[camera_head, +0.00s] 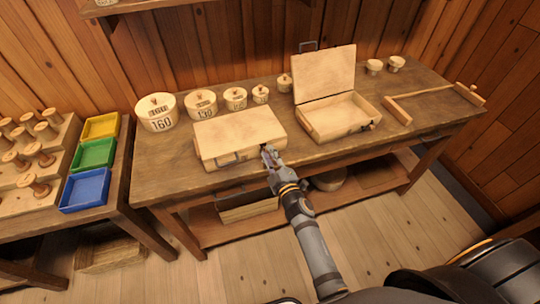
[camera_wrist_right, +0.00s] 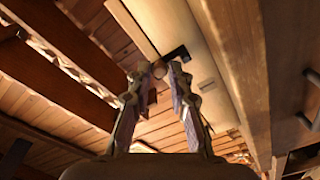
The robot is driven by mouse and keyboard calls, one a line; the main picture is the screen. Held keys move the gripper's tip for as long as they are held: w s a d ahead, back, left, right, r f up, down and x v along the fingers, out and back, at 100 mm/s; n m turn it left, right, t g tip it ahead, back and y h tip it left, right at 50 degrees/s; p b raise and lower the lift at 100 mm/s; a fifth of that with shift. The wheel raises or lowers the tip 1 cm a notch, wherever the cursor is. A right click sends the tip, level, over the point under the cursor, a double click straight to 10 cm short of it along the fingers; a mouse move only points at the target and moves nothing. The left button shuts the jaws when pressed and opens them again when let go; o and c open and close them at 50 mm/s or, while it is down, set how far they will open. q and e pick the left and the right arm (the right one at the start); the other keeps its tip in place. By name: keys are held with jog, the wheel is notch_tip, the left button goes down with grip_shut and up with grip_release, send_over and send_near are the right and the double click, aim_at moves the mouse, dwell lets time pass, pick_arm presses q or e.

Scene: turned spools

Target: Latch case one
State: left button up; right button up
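A dark latch-like fitting (camera_wrist_right: 178,53) shows on the wood just beyond. My left gripper is not in view.
Several numbered lidded pots (camera_head: 157,112) stand behind the closed case. A wooden frame with a peg (camera_head: 432,98) lies at the bench's right. On the left table are yellow, green (camera_head: 94,154) and blue trays beside a rack of spools.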

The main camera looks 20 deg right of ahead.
jog(key=shift+o, duration=1.3)
jog(key=shift+s, duration=0.15)
jog(key=s+d, duration=0.1)
jog(key=s, duration=1)
jog(key=shift+s+d, duration=0.2)
jog(key=shift+s, duration=0.15)
